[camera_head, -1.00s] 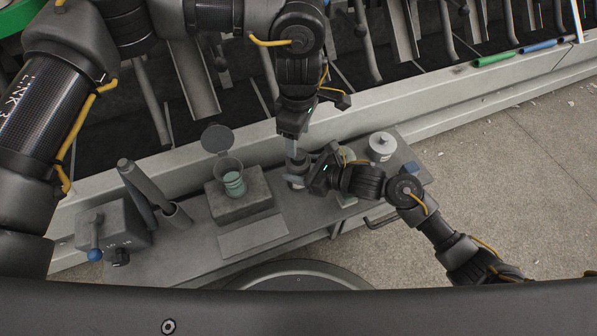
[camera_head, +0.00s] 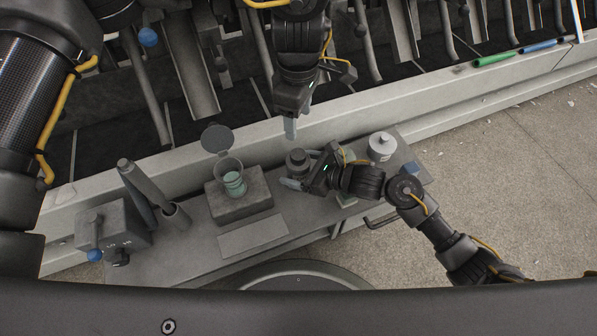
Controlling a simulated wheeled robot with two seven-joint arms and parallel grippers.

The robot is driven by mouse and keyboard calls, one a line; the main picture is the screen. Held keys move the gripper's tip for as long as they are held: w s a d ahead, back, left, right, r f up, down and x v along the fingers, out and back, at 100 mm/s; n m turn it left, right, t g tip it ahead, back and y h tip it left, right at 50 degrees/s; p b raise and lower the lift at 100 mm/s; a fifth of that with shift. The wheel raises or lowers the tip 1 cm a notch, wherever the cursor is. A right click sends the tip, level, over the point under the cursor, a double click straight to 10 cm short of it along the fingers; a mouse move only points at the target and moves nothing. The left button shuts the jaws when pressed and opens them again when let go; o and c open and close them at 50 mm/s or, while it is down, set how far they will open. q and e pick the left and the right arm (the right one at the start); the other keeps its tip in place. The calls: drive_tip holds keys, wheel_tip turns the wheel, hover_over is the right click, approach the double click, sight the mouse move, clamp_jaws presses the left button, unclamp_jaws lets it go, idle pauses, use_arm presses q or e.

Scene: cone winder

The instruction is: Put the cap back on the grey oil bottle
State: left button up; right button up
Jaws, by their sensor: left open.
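The grey oil bottle (camera_head: 297,170) stands upright on the grey shelf, left of my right gripper's body. A dark round top, which looks like the cap (camera_head: 297,157), sits on it; how tightly it is seated I cannot tell. My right gripper (camera_head: 300,170) reaches in from the right, with its fingers on either side of the bottle, and looks shut on it; the far finger is partly hidden. My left gripper (camera_head: 290,130) is open and empty, pointing down above and behind the bottle, apart from the cap.
A bottle-like thing is half hidden behind my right gripper. The machine's rail (camera_head: 440,100) runs behind.

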drive_tip(key=shift+d, duration=0.1)
drive_tip(key=p+v, duration=0.3)
drive_tip(key=v, duration=0.7)
drive_tip(key=shift+d+p, duration=0.25)
drive_tip(key=shift+p, duration=0.15)
drive_tip(key=shift+s+r, duration=0.15)
drive_tip(key=shift+s, duration=0.05)
